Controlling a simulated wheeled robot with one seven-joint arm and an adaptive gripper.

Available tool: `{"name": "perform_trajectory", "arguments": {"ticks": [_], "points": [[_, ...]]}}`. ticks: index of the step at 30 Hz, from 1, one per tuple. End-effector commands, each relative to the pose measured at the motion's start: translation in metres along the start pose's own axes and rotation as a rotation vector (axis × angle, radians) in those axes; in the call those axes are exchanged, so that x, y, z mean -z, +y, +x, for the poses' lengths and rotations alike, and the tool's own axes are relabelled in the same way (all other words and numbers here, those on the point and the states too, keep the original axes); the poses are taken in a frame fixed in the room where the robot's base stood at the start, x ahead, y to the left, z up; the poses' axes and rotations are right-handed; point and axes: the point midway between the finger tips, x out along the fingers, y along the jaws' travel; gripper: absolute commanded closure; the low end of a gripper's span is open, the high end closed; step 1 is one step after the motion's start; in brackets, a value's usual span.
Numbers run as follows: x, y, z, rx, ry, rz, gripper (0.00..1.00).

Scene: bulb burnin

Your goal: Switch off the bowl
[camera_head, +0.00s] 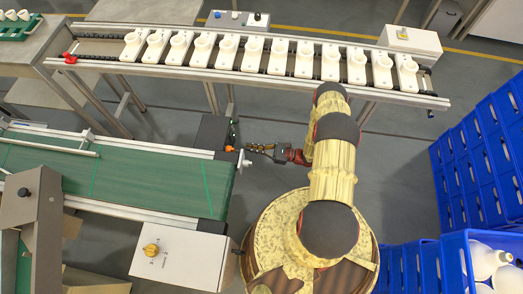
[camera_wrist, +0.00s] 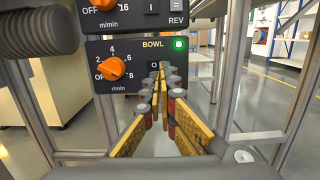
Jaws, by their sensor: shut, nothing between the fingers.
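The BOWL control panel (camera_wrist: 139,47) is a dark box in the wrist view. It has an orange knob (camera_wrist: 111,68) with a scale from OFF to 8 in r/min, and a lit green lamp (camera_wrist: 179,43). A button marked O (camera_wrist: 154,65) is partly hidden behind the fingertips. My gripper (camera_wrist: 163,76) is shut and empty, its tips in front of that button; I cannot tell whether they touch it. In the head view my gripper (camera_head: 250,147) reaches left to the green conveyor's end, where the panel is too small to read.
Another panel (camera_wrist: 135,12) with an orange knob and a REV key sits directly above. Metal posts (camera_wrist: 233,70) stand right of the panel. The green belt conveyor (camera_head: 130,175) lies left, a rail of white holders (camera_head: 253,55) behind, blue crates (camera_head: 470,165) right.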

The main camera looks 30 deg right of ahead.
Motion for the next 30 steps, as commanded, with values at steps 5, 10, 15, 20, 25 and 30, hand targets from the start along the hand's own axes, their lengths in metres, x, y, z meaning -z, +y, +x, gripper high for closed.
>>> {"name": "perform_trajectory", "arguments": {"ticks": [5,10,15,20,25,30], "points": [[0.001,0.001,0.027,-0.004,0.001,0.000,1.00],[0.001,0.001,0.041,-0.002,0.000,0.000,1.00],[0.000,0.000,0.044,0.000,0.000,0.000,1.00],[0.000,0.000,0.044,0.000,0.000,0.000,1.00],[-0.002,0.000,0.046,0.000,0.011,-0.001,1.00],[-0.009,-0.001,0.054,-0.002,0.096,-0.003,1.00]]}}
